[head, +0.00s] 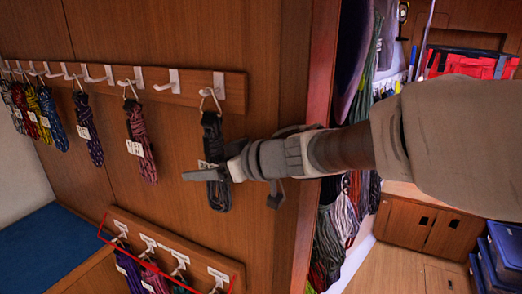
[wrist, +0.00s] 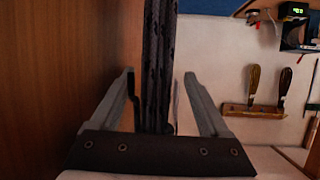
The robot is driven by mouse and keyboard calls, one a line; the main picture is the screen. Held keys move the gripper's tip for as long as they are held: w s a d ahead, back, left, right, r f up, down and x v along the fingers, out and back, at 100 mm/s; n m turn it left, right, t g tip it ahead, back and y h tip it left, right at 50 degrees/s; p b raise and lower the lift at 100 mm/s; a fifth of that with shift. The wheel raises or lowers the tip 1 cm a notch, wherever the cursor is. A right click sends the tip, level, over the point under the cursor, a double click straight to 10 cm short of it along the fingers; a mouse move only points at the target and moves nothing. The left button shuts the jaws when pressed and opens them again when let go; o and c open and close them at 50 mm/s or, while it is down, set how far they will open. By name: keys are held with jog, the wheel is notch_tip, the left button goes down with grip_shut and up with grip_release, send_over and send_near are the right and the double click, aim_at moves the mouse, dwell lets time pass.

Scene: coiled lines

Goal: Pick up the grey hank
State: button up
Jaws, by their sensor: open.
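A dark grey, nearly black hank (head: 212,136) hangs by a light loop from the rightmost hook of the upper rail in the head view. My gripper (head: 205,174) reaches in from the right at the hank's lower half and hides part of it, including most of its pale tag. In the wrist view the dark hank (wrist: 157,50) runs upright between the two fingers of my gripper. The fingers stand apart, with a visible gap on either side of the hank.
Other coloured hanks, such as a purple-pink one (head: 141,145), hang to the left on the upper rail (head: 150,88). A lower rail with hooks (head: 170,243) holds more. A panel edge (head: 312,100) stands right of the hank. The wrist view shows a tool rack (wrist: 250,111).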

jog(key=shift+w+a, duration=0.1)
jog(key=shift+a, duration=0.05)
grip_shut()
dwell(0.4)
